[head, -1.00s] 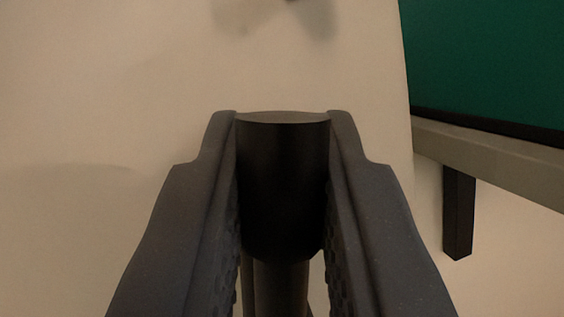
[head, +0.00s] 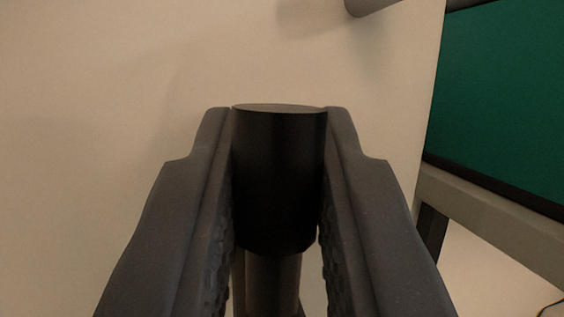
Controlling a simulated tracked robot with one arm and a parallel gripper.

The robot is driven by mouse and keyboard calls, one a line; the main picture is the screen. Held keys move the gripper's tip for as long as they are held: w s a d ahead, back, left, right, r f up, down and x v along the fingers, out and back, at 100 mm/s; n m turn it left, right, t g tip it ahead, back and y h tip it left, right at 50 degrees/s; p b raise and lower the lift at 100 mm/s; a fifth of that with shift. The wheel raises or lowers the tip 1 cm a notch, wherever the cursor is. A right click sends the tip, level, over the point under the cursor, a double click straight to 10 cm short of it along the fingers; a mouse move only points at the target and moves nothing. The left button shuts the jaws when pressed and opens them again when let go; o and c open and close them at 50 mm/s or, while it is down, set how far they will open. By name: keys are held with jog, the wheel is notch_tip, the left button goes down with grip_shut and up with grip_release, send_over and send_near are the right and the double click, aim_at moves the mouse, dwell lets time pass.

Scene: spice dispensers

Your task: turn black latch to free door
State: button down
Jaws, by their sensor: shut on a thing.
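The black latch (head: 279,180) is a dark cylinder with a flat end, seen in the middle of the head view. My gripper (head: 279,125) is shut on it, with one dark finger pressed along each side. A narrower dark stem (head: 273,285) shows below the cylinder, between the fingers. The pale beige panel (head: 110,90) fills the view behind the gripper and ends at an edge on the right. I cannot tell for sure whether this panel is the door.
A grey rounded piece (head: 370,6) sticks in at the top. Right of the panel are a green surface (head: 505,95) with a dark border, a pale rail (head: 490,225) and a dark post (head: 430,235). Open space lies at the lower right.

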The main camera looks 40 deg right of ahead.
jog(key=c, duration=1.3)
grip_release()
jog(key=shift+f, duration=0.25)
jog(key=shift+c, duration=0.2)
jog(key=shift+r, duration=0.1)
jog(key=p+v, duration=0.7)
jog(key=v, duration=0.6)
jog(key=shift+s+a, duration=0.2)
jog(key=shift+s, duration=0.05)
jog(key=shift+w, duration=0.1)
